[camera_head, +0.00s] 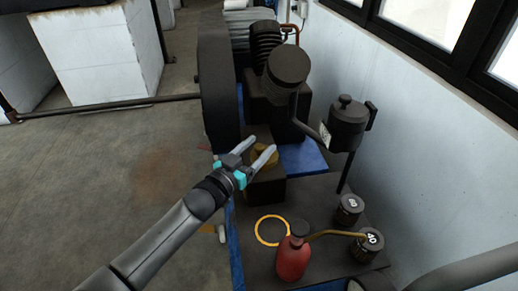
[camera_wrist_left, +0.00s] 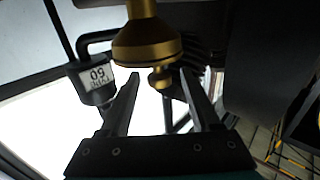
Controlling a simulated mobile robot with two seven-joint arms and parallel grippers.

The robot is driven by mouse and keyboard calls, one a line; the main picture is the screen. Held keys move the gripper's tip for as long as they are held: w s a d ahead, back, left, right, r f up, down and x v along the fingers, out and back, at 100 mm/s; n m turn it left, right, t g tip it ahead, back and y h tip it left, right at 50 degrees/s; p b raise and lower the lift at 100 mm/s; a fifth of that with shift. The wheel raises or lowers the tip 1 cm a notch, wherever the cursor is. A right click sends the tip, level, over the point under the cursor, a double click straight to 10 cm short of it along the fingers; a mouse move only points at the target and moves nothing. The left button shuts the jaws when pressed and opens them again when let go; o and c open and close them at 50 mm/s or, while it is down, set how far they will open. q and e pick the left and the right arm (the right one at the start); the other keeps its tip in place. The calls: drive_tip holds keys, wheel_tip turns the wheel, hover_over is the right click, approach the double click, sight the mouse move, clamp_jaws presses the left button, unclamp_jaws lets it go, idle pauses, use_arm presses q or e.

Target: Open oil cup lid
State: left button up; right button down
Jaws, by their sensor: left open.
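The brass oil cup (camera_head: 265,155) sits on a dark block of the machine, partly hidden behind my left gripper (camera_head: 261,146). That gripper is open, with its two pale fingers reaching to the cup. In the left wrist view, a wide brass body (camera_wrist_left: 146,42) fills the top middle, and a smaller brass knob (camera_wrist_left: 160,78) shows between the open fingertips (camera_wrist_left: 160,75). The fingers stand to either side of the knob with gaps visible. I cannot tell which brass part is the lid. My right gripper is not in view.
A red oil can (camera_head: 293,260) with a brass spout stands on the dark plate near a yellow ring (camera_head: 259,231). Two black containers (camera_head: 349,208) (camera_head: 366,245) with numbered lids stand to its right. A large flywheel (camera_head: 217,80) and a black canister (camera_head: 347,125) rise behind. Open floor lies left.

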use_arm(q)
drive_tip(key=shift+w+d, duration=0.2)
drive_tip(key=shift+w, duration=0.05)
clamp_jaws()
idle(0.5)
idle(0.9)
